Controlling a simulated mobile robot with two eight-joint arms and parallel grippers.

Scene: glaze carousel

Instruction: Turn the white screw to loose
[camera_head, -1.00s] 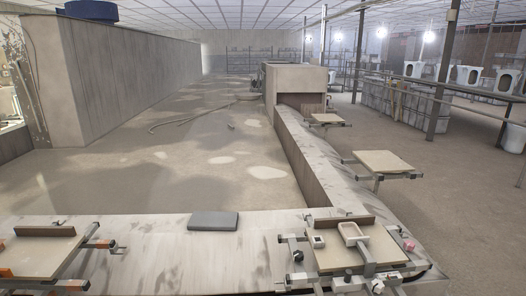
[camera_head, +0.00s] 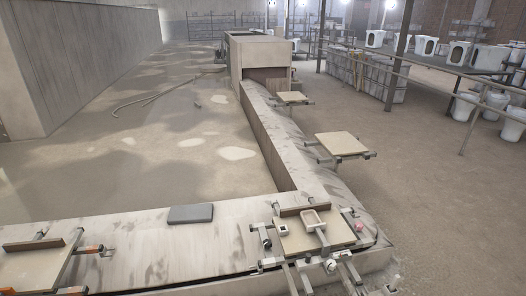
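A carousel carrier with a square beige board (camera_head: 330,236) stands at the front right. Several clamps and bars with small end knobs surround it. A small whitish knob (camera_head: 330,266) shows at its front edge; it may be the white screw, but it is too small to be sure or to tell how tight it is. A pink knob (camera_head: 358,226) is at the board's right side. A pale tray-shaped piece (camera_head: 315,219) sits at the board's back. Neither of my grippers can be made out in the view.
A second carrier board (camera_head: 36,266) with orange-tipped clamps is at the front left. A grey flat pad (camera_head: 190,214) lies on the conveyor cover (camera_head: 120,225) between them. More carrier boards (camera_head: 342,144) line the track going back. The floor to the right is open.

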